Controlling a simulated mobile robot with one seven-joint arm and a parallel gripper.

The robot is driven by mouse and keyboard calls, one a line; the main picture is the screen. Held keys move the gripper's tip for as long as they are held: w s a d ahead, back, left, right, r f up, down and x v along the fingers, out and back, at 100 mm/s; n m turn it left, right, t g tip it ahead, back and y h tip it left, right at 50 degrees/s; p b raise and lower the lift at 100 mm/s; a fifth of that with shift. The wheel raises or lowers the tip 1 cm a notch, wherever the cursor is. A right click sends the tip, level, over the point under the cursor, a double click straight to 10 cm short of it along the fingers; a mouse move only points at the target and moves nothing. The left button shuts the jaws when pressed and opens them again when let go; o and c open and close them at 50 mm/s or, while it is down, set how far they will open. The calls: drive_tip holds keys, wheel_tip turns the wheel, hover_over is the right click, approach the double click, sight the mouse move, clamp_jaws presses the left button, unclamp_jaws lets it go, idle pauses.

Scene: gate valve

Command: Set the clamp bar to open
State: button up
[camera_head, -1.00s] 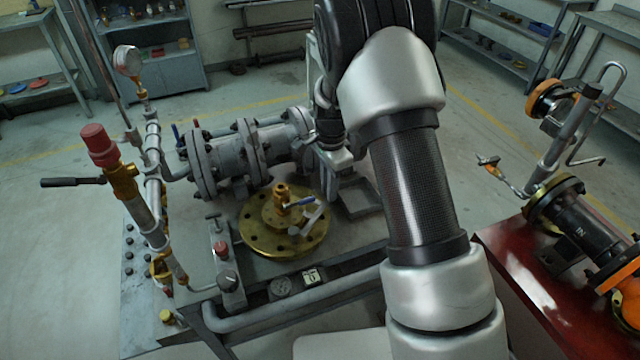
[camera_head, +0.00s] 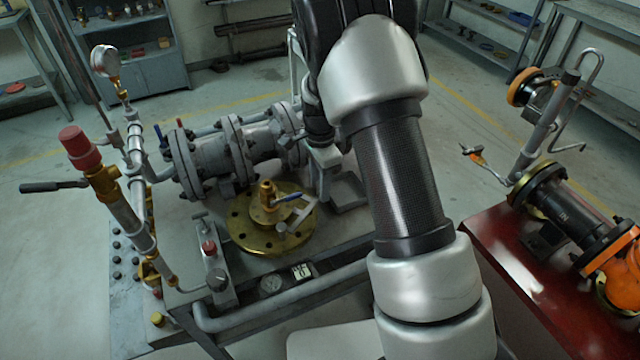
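A brass round flange (camera_head: 243,236) lies on the grey bench, with a brass fitting (camera_head: 267,196) upright on it. A blue-handled lever (camera_head: 289,197) sticks out to the right from the fitting. A pale grey bar with a rounded end (camera_head: 297,219) lies slantwise over the flange's right side; it may be the clamp bar, but I cannot be sure. My gripper (camera_head: 325,168) points down behind my arm, right of the flange and apart from the grey bar. Its fingers are partly hidden and small, so their opening is unclear.
A flanged grey pipe (camera_head: 213,155) lies behind the brass flange. A slanted pipe with a red cap (camera_head: 80,146) and a gauge (camera_head: 106,60) stand at left. A grey block with a red knob (camera_head: 208,247) is at the front left. A red table (camera_head: 475,240) stands at right.

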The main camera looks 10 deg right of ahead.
wheel_tip(320, 180, up, 18)
drive_tip(key=shift+f, duration=0.25)
idle(0.4)
